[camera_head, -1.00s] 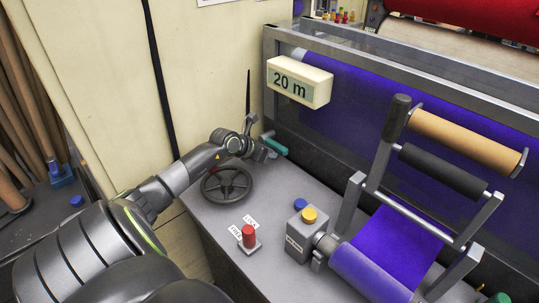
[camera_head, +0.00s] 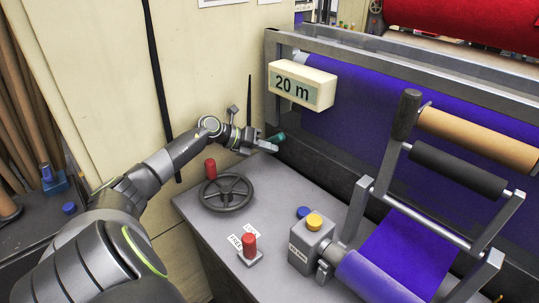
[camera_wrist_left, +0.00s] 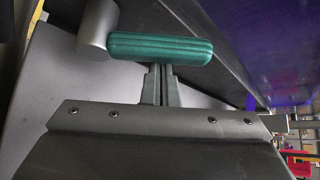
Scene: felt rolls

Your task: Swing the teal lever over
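The teal lever (camera_head: 278,138) is at the back of the grey machine top, by the purple felt. In the left wrist view its ribbed teal grip (camera_wrist_left: 160,49) lies across the picture, joined to a grey round hub (camera_wrist_left: 97,28) at its left end. My left gripper (camera_head: 267,144) is right at the lever. In the wrist view its two fingers (camera_wrist_left: 161,72) are together, with their tips against or just under the grip's near side; contact is not certain. The fingers are not around the grip. My right gripper is not in view.
A black handwheel (camera_head: 227,192) with a red knob (camera_head: 210,168) stands below my left forearm. A red button (camera_head: 249,243), a yellow-topped box (camera_head: 311,240) and a roller frame (camera_head: 385,150) are nearer. A "20 m" display (camera_head: 301,86) hangs behind, right of the lever.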

